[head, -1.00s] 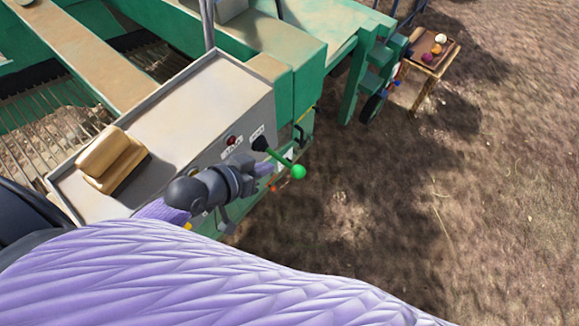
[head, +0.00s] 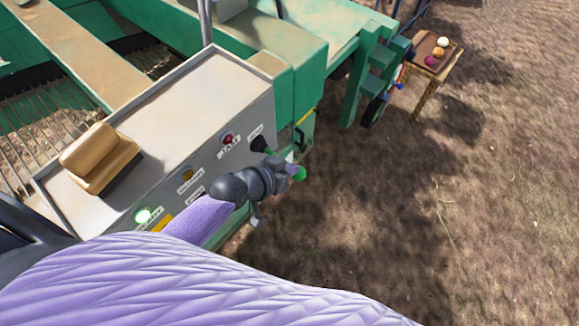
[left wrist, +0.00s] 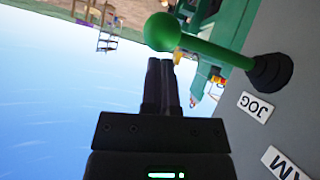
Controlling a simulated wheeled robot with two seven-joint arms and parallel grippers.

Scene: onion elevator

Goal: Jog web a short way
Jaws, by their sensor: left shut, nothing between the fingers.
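The jog lever has a green shaft and a round green ball (left wrist: 162,32). It comes out of a black boot (left wrist: 270,72) beside a JOG label (left wrist: 256,106) on the grey control box (head: 195,90). In the head view the ball (head: 298,173) shows partly behind my left gripper (head: 286,170). My left gripper is shut and empty. In the left wrist view its fingertips (left wrist: 160,64) are close to the ball and the shaft, below them in the picture. I cannot tell whether they touch. My right gripper is out of view.
The box face also carries a red lamp (head: 228,139), an amber lamp (head: 187,174) and a lit green lamp (head: 143,215). A tan block (head: 98,155) sits on the box top. Green machine frame (head: 305,75) stands behind. Open ground lies to the right, with a small table (head: 445,68).

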